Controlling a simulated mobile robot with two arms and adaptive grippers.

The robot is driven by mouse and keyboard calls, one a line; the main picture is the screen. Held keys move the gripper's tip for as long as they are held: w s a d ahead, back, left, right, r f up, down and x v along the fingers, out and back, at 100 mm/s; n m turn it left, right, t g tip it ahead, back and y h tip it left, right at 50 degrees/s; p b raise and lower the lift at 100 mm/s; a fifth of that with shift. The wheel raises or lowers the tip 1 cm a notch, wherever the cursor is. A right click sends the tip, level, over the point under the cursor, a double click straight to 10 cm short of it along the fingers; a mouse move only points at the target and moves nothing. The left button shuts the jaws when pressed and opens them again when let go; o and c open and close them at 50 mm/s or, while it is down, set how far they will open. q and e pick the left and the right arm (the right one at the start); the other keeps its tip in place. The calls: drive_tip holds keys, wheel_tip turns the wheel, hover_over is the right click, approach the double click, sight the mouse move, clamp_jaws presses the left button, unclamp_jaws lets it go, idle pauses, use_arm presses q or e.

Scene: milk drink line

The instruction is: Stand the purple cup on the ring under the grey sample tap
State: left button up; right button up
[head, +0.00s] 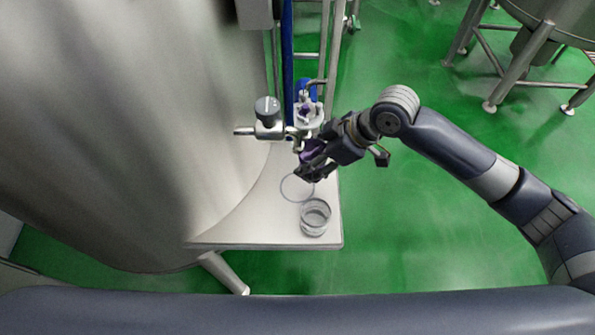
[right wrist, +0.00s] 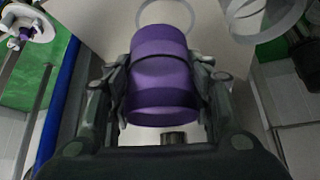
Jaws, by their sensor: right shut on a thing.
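My right gripper (head: 308,170) is shut on the purple cup (right wrist: 160,75), with one finger on each side of it in the right wrist view. In the head view only a part of the purple cup (head: 310,152) shows behind the fingers. The thin ring (head: 284,196) lies on the steel shelf, just to the lower left of the gripper; it also shows past the cup in the right wrist view (right wrist: 140,16). The grey sample tap (head: 267,108), with its round knob, juts from the tank above and left of the cup. My left gripper is not in view.
A clear round container (head: 315,218) stands on the steel shelf (head: 255,225) near its front right corner. A pale fitting with a purple part (head: 307,114) is beside the tap. The large steel tank (head: 110,130) closes off the left; green floor lies right.

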sight(300, 158)
drive_tip(key=a, duration=0.3)
drive_tip(key=shift+a, duration=0.2)
wheel_tip(300, 158, down, 3)
drive_tip(key=shift+d+r+p, duration=0.15)
drive_tip(key=shift+p, duration=0.2)
wheel_tip(300, 158, down, 4)
drive_tip(key=shift+r+p, duration=0.15)
drive_tip(key=shift+p, duration=0.2)
drive_tip(key=shift+f, duration=0.35)
drive_tip(key=shift+f, duration=0.1)
drive_tip(key=o, duration=0.9)
